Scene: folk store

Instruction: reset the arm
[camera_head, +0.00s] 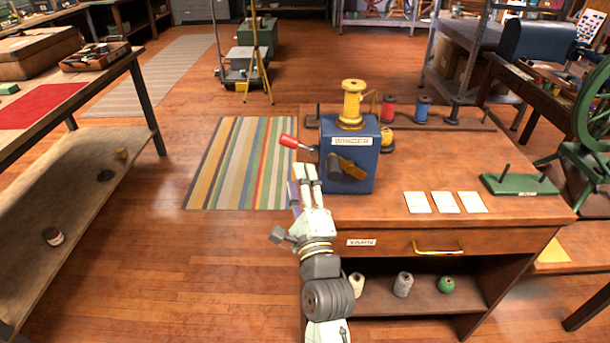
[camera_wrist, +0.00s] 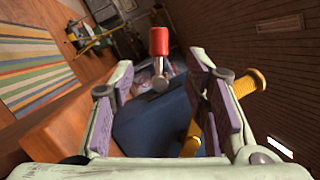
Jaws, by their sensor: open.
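My gripper (camera_head: 306,173) is in front of the left side of the blue winder box (camera_head: 350,180), above the left edge of the wooden cabinet. In the wrist view its two fingers (camera_wrist: 168,105) are apart with nothing held between them. The winder's red-handled crank (camera_head: 289,141) sticks out to the left, just beyond the fingertips. The red handle (camera_wrist: 159,40) also shows in the wrist view, past the fingers and apart from them. A yellow spool (camera_head: 352,103) stands upright on top of the winder.
The cabinet top (camera_head: 390,235) carries three white cards (camera_head: 445,202), a green stand (camera_head: 519,184) and red and blue spools at the back. A workbench (camera_head: 95,75) stands at left. A striped rug (camera_head: 240,165) covers open floor between them.

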